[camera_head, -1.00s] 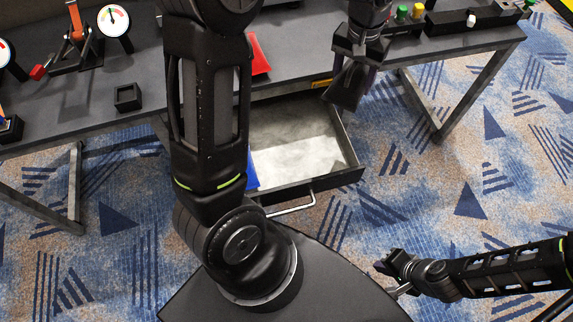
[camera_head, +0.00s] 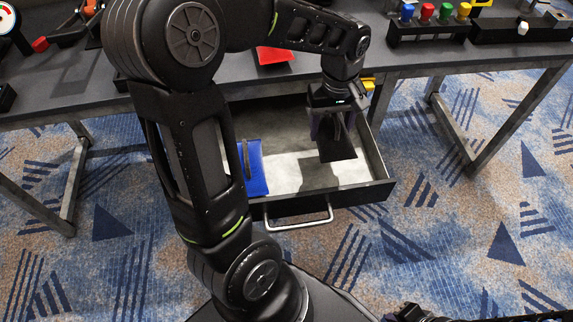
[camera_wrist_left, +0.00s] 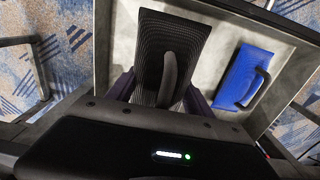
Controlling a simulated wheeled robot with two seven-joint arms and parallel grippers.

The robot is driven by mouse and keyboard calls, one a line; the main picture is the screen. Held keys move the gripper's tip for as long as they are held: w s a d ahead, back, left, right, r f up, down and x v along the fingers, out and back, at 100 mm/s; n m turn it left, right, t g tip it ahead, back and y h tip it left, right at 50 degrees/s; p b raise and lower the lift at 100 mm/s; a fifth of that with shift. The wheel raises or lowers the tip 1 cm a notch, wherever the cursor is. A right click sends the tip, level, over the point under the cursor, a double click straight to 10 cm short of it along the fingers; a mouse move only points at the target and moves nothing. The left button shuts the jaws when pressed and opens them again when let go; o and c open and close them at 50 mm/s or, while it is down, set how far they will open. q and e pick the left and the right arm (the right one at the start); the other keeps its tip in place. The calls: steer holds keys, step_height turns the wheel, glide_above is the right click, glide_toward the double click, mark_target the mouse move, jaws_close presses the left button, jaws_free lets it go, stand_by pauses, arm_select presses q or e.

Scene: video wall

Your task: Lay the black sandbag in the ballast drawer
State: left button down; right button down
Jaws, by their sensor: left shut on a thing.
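The black sandbag (camera_head: 337,147) hangs from my left gripper (camera_head: 332,116), over the right half of the open ballast drawer (camera_head: 375,193). A dark shadow lies on the drawer's pale floor below it. In the left wrist view the black sandbag (camera_wrist_left: 185,38) shows a ribbed face, and its grey handle sits between the fingers of my left gripper (camera_wrist_left: 165,92). Whether the bag touches the drawer floor is hard to tell. My right gripper (camera_head: 410,313) is at the bottom edge of the head view, cut off, with its fingers unclear.
A blue sandbag (camera_head: 256,170) lies in the drawer's left part, clear of the black one, and also shows in the left wrist view (camera_wrist_left: 240,75). A red sandbag (camera_head: 274,55) is on the desk (camera_head: 75,92). A row of coloured buttons (camera_head: 434,20) stands at back right.

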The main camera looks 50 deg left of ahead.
arm_select(q)
steer(key=shift+r, duration=0.1)
steer(key=shift+f+b, duration=0.65)
steer(key=shift+f, duration=1.8)
steer(key=shift+f+b, duration=0.7)
steer(key=shift+f, duration=1.85)
steer(key=shift+f, duration=0.15)
steer(key=shift+c, duration=2)
jaws_free()
